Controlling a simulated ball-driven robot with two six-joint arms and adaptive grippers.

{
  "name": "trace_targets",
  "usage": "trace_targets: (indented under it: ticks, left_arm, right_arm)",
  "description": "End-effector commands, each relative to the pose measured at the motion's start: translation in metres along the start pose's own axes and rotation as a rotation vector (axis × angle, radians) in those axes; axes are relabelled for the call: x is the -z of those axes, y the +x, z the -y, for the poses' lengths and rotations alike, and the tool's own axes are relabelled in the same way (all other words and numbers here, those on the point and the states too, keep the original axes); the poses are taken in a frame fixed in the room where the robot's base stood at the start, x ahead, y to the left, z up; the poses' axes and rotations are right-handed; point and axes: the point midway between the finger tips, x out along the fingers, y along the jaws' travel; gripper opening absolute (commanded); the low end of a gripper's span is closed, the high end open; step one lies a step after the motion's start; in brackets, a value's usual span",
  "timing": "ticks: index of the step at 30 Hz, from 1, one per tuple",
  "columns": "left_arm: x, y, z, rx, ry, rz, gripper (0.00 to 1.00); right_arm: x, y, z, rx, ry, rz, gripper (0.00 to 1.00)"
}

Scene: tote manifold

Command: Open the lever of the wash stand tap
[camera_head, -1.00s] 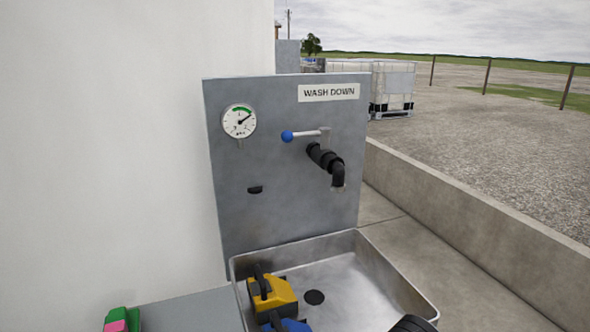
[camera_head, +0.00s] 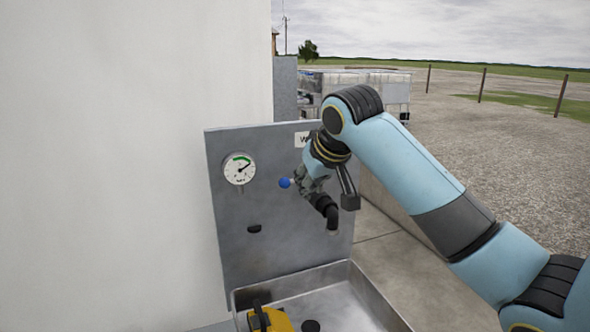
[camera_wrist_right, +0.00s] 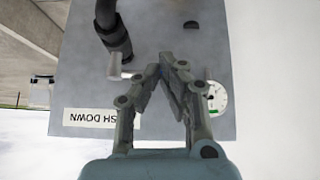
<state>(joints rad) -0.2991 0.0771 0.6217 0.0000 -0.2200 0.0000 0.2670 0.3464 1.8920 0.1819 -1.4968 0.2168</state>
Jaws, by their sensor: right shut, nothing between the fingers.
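The wash stand tap's black spout (camera_head: 332,216) sticks out from a grey panel (camera_head: 230,220) and points down; it also shows in the right wrist view (camera_wrist_right: 115,38). Its lever has a blue knob (camera_head: 285,183) at its left end. Most of the lever is hidden behind my right gripper (camera_head: 303,184) in the head view. The right wrist view shows the pale lever base (camera_wrist_right: 120,66) beside my right gripper (camera_wrist_right: 170,60), whose fingertips are together and empty. The fingers overlap the knob area there; I cannot tell whether they touch it. My left gripper is out of view.
A pressure gauge (camera_head: 239,168) is at the panel's upper left. A metal basin (camera_head: 368,297) stands below, with a yellow object (camera_head: 268,319) in it. A white wall (camera_head: 120,160) is left and a low concrete wall (camera_head: 376,199) right.

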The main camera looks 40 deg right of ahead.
Motion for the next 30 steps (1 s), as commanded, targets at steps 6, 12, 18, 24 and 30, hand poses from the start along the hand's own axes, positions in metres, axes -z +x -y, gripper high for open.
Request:
trace_targets:
  ticks: [6,12,18,24,30]
  left_arm:
    - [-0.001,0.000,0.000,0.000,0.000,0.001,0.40]
    - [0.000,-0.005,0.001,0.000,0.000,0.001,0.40]
    - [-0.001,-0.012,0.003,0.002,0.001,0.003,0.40]
    - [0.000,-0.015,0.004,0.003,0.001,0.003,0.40]
    - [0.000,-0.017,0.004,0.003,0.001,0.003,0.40]
  right_arm:
    - [0.076,-0.008,-0.024,-0.011,0.081,-0.070,0.00]
    - [0.084,0.010,-0.027,-0.010,0.091,-0.072,0.00]
    - [0.087,0.047,-0.027,-0.010,0.090,-0.072,0.00]
    - [0.089,0.077,-0.028,-0.011,0.089,-0.075,0.00]
    - [0.090,0.089,-0.028,-0.011,0.088,-0.076,0.00]
